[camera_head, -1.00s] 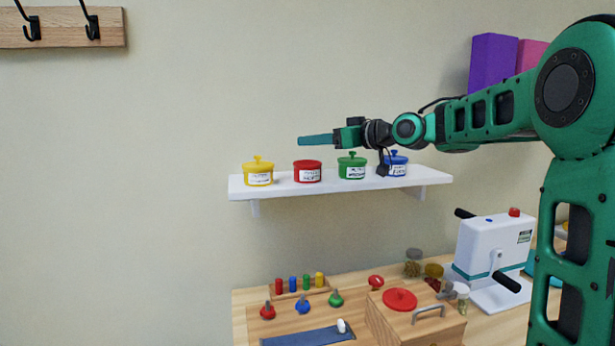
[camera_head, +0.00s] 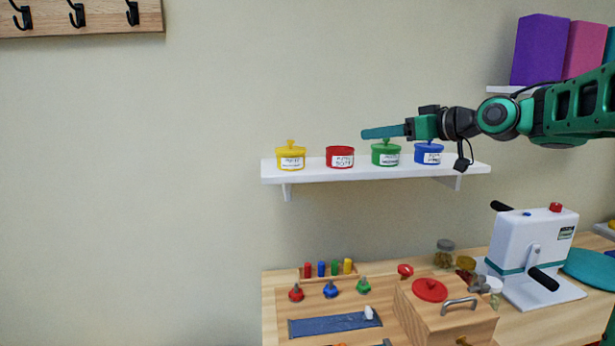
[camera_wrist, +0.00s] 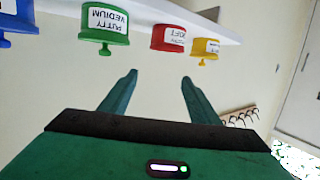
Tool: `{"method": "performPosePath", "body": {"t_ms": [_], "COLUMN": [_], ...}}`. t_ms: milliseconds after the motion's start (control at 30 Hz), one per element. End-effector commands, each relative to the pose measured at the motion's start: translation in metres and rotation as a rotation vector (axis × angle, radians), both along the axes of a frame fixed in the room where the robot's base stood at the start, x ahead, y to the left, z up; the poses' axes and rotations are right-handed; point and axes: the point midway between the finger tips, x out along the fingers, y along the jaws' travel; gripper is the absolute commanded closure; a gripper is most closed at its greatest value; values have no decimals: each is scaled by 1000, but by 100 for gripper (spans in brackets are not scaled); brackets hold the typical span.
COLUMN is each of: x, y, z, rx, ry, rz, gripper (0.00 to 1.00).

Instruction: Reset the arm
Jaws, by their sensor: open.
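My gripper (camera_head: 385,131) is in the air just above and in front of the wall shelf, its fingers pointing left over the red and green pots. In the wrist view my gripper (camera_wrist: 160,85) shows two teal fingers apart with nothing between them. My green and black arm reaches in from the right, roughly level.
The white shelf (camera_head: 275,172) bears a lidded yellow pot (camera_head: 291,158), a red pot (camera_head: 340,158) with no lid knob showing, a green pot (camera_head: 386,154) and a blue pot (camera_head: 429,155). Below stand a wooden box (camera_head: 470,325) and a white cranked machine (camera_head: 528,240).

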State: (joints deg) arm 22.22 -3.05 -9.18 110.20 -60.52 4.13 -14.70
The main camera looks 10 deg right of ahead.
Motion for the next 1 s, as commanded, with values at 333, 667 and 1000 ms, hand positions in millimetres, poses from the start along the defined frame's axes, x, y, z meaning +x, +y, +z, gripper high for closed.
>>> {"method": "performPosePath", "body": {"t_ms": [333,667,1000], "x": [-104,-280,-404], "y": [-67,-106,-107], "z": [-161,-277,-322], "rx": [-86,-64,-10], "ry": [556,1082,1403], "rz": [-349,-678,-888], "gripper": [44,44,44]}}
